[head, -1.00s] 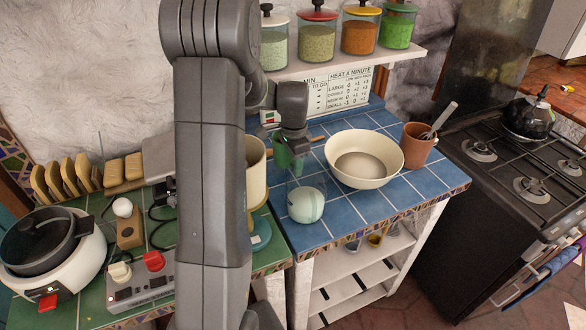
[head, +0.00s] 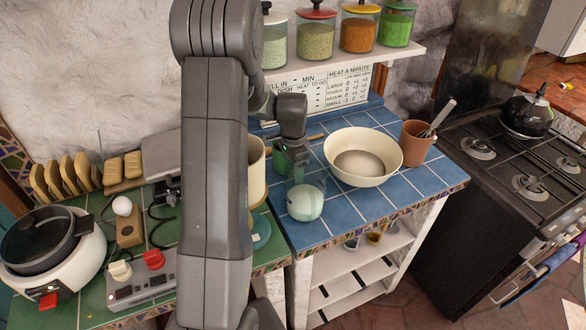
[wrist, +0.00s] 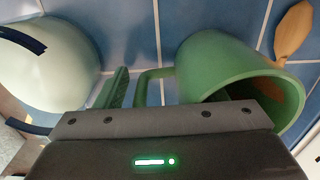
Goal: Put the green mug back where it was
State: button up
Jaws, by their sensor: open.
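The green mug (head: 281,158) stands on the blue-tiled counter, partly hidden behind my gripper (head: 301,166) in the head view. In the wrist view the green mug (wrist: 212,68) fills the right side, its opening facing the lower right and its handle on the left. My gripper is open. One finger shows left of the handle, apart from it; the other is mostly hidden around the mug's opening. I cannot tell whether the gripper touches the mug.
A pale rounded vessel (head: 305,205) stands close in front of the mug. A cream bowl (head: 391,158) and a brown utensil pot (head: 414,149) are to the right. A wooden utensil (wrist: 293,32) lies beside the mug. The front right tiles are clear.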

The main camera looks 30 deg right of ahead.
notch_tip(320, 180, up, 12)
jog(key=shift+r+b, duration=0.15)
jog(key=shift+b, duration=0.75)
jog(key=shift+c, duration=0.4)
